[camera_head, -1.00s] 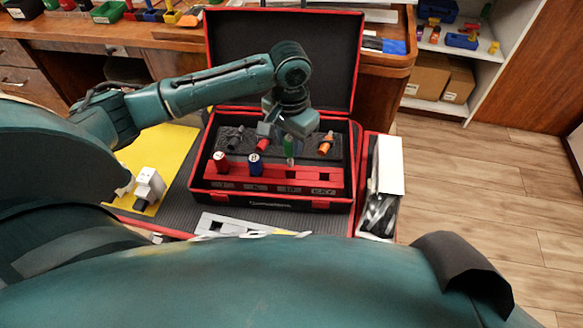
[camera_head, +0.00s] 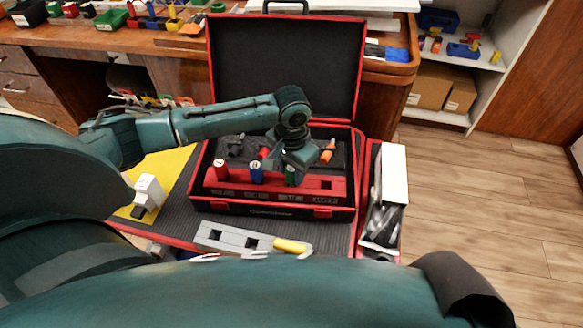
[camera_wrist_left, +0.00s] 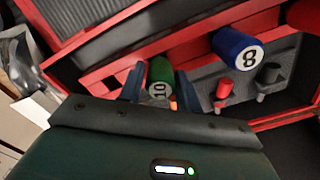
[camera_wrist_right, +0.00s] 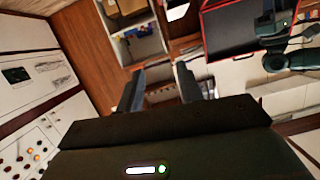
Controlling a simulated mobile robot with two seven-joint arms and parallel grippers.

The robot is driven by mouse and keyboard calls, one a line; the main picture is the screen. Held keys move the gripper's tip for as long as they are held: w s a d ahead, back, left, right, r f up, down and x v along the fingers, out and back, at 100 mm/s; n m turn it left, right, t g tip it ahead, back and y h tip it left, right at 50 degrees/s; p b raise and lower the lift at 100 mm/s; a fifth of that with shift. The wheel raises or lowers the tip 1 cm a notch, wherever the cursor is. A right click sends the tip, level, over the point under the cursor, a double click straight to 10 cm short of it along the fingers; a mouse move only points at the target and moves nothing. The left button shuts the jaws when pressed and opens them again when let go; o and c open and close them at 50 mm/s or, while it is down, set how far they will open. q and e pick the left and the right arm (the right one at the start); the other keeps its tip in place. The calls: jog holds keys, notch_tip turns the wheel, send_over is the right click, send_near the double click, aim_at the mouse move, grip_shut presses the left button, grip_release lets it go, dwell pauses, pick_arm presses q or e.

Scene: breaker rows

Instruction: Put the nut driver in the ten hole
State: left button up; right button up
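The holes and the driver's lower end are hidden. My right gripper (camera_wrist_right: 161,68) is open and empty, away from the case.
The rack lies in an open black and red case (camera_head: 285,65) with its lid up. A grey block (camera_head: 220,234) and yellow piece (camera_head: 290,245) are in front.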

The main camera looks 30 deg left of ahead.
pick_arm(q)
jog(key=o, duration=0.3)
